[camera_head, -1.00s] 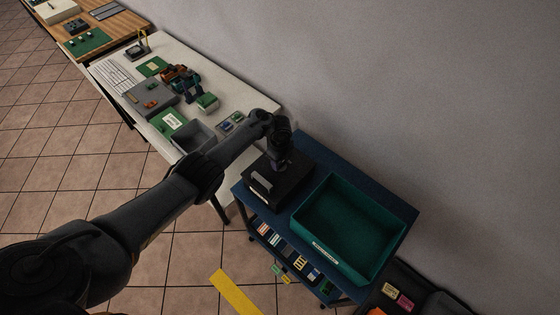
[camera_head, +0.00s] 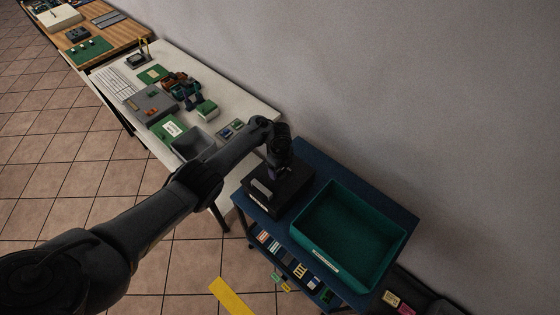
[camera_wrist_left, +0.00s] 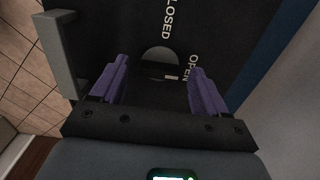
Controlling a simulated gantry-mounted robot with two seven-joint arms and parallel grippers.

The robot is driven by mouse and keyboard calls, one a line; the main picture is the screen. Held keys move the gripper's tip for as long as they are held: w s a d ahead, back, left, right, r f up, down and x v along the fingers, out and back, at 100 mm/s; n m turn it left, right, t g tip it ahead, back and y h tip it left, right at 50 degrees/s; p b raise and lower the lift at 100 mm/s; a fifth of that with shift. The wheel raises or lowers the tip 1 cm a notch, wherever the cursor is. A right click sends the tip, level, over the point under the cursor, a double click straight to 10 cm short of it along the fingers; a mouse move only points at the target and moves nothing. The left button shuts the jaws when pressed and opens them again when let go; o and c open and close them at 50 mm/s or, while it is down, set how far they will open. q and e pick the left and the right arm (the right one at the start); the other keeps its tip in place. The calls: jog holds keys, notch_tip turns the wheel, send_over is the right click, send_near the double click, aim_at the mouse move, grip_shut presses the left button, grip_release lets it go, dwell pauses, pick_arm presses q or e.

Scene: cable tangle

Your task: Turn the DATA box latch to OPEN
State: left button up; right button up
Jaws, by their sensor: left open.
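The black box (camera_head: 290,194) sits on the left end of the blue cart's top and has a grey bar handle (camera_head: 262,188). My left gripper (camera_head: 278,172) points down over this box. In the left wrist view, the black lid (camera_wrist_left: 120,28) carries white CLOSED and OPEN lettering. The round latch (camera_wrist_left: 158,53) shows between the purple fingertips of my open left gripper (camera_wrist_left: 158,75). The latch has a grey upper part and a dark lower part with a small pale mark. I cannot tell whether the fingers touch it or which label it points to. My right gripper is out of view.
A teal bin (camera_head: 350,230) stands beside the box on the blue cart (camera_head: 322,166). A white table (camera_head: 240,108) with electronics and a grey bin (camera_head: 194,143) is to the left. The wall runs close behind. A yellow strip (camera_head: 232,296) marks the floor.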

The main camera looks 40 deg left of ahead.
aim_at(280, 171)
pick_arm(q)
notch_tip(280, 171, up, 10)
jog(key=p, duration=0.3)
jog(key=shift+r, duration=0.15)
jog(key=shift+p, duration=0.3)
jog(key=s+d+n+t+y+p, duration=0.1)
jog(key=s+d+n+t+p, duration=0.2)
jog(key=s+d+n+p, duration=0.65)
jog(key=s+d+r+n, duration=0.3)
jog(key=s+r, duration=0.4)
jog(key=s, duration=0.4)
jog(key=s+d+r+n+h, duration=0.1)
jog(key=s+d+r+n, duration=0.2)
jog(key=s+r, duration=0.5)
jog(key=s+n, duration=0.1)
jog(key=s, duration=0.2)
jog(key=shift+r+t, duration=0.25)
jog(key=shift+t, duration=0.05)
jog(key=shift+c, duration=0.3)
